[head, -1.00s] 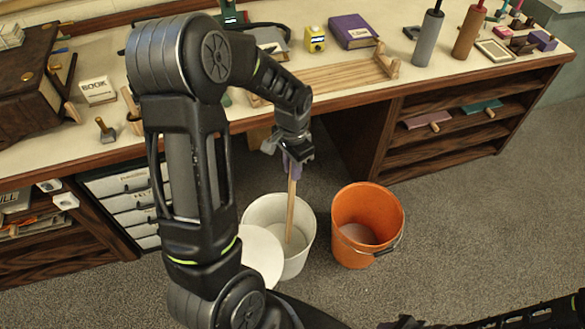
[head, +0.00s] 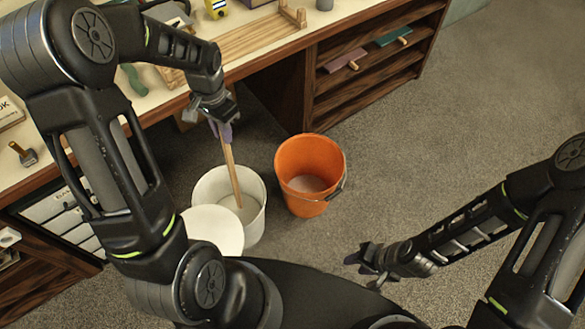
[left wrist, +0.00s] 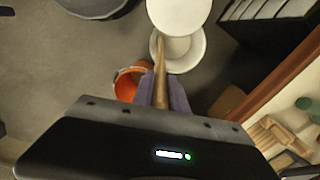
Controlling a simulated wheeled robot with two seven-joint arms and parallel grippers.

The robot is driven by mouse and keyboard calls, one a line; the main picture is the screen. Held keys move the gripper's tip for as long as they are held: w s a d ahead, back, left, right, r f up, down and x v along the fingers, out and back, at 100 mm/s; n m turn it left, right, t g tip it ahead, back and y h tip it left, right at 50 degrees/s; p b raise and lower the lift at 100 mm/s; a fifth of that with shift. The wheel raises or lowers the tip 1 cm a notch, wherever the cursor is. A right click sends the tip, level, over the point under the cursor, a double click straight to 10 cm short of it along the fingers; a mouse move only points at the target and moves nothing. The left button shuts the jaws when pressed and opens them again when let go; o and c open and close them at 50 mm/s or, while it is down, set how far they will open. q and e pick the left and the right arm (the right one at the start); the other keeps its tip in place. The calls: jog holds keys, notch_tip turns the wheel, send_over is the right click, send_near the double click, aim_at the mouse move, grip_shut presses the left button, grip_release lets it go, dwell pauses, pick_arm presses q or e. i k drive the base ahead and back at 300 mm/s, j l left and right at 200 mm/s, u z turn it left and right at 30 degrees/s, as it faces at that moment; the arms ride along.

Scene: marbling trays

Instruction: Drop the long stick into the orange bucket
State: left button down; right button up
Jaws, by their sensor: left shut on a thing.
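The long wooden stick (head: 231,170) stands slightly tilted, its lower end inside the white bucket (head: 262,200). My left gripper (head: 222,127) is shut on the stick near its top, above the white bucket. In the left wrist view the stick (left wrist: 161,72) runs from between the purple fingers (left wrist: 162,93) toward the white bucket (left wrist: 200,52). The orange bucket (head: 310,155) stands on the floor just right of the white bucket; it also shows in the left wrist view (left wrist: 130,80). My right gripper (head: 362,262) is low at the right, away from both buckets; its opening is unclear.
A round white lid or disc (head: 214,230) is at the white bucket's near left edge. The workbench (head: 262,58) with a wooden rack (head: 245,45) stands behind. Open shelves (head: 370,60) are at the back right. The carpet (head: 420,140) right of the orange bucket is clear.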

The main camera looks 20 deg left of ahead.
aim_at(308, 182)
jog(key=i+j+z, duration=0.25)
jog(key=z, duration=0.25)
jog(key=i+j+z, duration=0.2)
jog(key=j+z, duration=0.3)
